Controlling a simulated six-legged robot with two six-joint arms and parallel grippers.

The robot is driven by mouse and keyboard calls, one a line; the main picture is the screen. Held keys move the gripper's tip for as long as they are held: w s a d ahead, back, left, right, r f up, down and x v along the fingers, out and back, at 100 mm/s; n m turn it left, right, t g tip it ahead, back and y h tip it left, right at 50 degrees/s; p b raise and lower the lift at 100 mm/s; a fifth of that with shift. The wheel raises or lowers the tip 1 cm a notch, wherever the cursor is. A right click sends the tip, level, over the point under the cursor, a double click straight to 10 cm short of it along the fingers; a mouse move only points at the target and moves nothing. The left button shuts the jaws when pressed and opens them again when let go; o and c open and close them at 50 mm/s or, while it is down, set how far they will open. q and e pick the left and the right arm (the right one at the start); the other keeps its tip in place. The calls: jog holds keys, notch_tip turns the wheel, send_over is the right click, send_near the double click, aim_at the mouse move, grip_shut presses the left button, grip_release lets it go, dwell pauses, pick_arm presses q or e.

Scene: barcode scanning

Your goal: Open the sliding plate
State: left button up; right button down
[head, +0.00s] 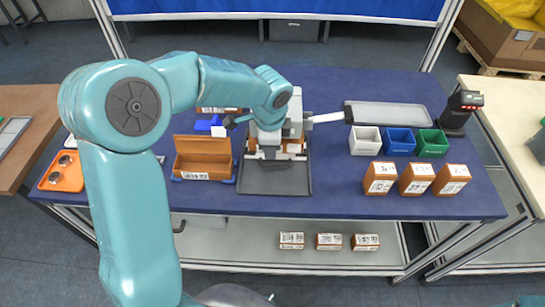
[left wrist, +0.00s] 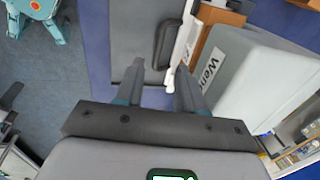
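The sliding plate (head: 275,180) is a dark grey flat tray at the front of a light grey machine (head: 297,110) in the middle of the table. In the left wrist view the plate (left wrist: 128,40) carries a raised black handle-like bar (left wrist: 165,44). My left gripper (head: 268,152) is over the machine front, partly hidden by my own arm. In the left wrist view its two fingers (left wrist: 160,82) are apart with nothing between them, just short of the black bar. Contact cannot be told. My right gripper is out of both views.
An open brown box (head: 203,160) stands left of the plate. White (head: 364,141), blue (head: 398,142) and green (head: 432,143) bins and several brown boxes (head: 417,180) stand right. A scanner (head: 460,108) is at the far right. The table between plate and boxes is clear.

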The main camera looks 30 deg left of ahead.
aim_at(271, 164)
pick_arm(q)
jog(key=f, duration=0.5)
jog(key=w+f, duration=0.1)
jog(key=f, duration=0.2)
jog(key=shift+a, duration=0.4)
jog(key=shift+w+f, duration=0.3)
jog(key=shift+f, duration=0.15)
jog(key=shift+s, duration=0.15)
jog(key=shift+c, duration=0.6)
grip_shut()
